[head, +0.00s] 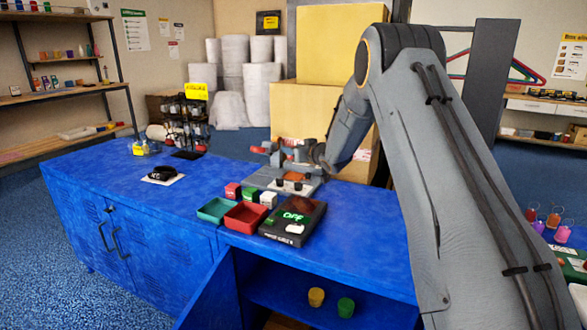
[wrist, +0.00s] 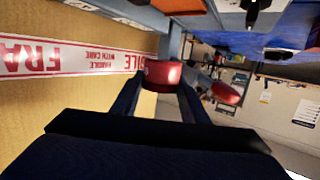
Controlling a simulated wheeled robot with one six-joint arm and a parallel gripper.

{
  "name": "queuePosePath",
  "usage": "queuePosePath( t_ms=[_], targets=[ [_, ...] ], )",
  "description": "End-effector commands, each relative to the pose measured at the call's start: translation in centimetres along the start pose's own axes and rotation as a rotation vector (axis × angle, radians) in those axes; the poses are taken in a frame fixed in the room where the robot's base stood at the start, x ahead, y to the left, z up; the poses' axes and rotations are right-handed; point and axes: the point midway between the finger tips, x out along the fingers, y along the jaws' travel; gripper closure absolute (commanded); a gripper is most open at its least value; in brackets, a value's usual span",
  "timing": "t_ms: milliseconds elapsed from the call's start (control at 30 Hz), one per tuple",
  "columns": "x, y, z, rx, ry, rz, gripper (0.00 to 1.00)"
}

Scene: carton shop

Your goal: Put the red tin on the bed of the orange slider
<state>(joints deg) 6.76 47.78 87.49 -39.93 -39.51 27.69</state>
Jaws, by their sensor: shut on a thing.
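My gripper (wrist: 161,84) is shut on a red tin (wrist: 162,73), which sits between the two fingertips in the wrist view. In the head view my gripper is at the far side of the blue bench, low over or beside a grey fixture (head: 284,184) with dark knobs. Small red-orange parts (head: 267,146) show by the gripper there; I cannot tell which belong to the tin or to the slider. A second red rounded thing (wrist: 225,93) shows right of the fingers in the wrist view. The slider's bed cannot be made out clearly.
Large cartons (head: 305,111) rise behind the bench. The bench's left part is mostly clear around a black disc (head: 162,173).

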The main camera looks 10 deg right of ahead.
Motion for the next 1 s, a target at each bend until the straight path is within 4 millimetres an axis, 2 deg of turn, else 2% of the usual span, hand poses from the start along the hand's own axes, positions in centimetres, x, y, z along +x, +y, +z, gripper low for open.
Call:
queuePosePath(
  t_ms=[33,267,433,1000],
  targets=[
    [0.2,0.0,1.0,0.002,-0.001,-0.001,0.88],
    [0.7,-0.2,3.2,0.001,0.000,-0.002,0.88],
    [1.2,-0.2,5.4,0.001,0.000,-0.001,0.88],
    [1.4,-0.2,6.4,-0.001,0.001,-0.002,0.88]
  ],
)
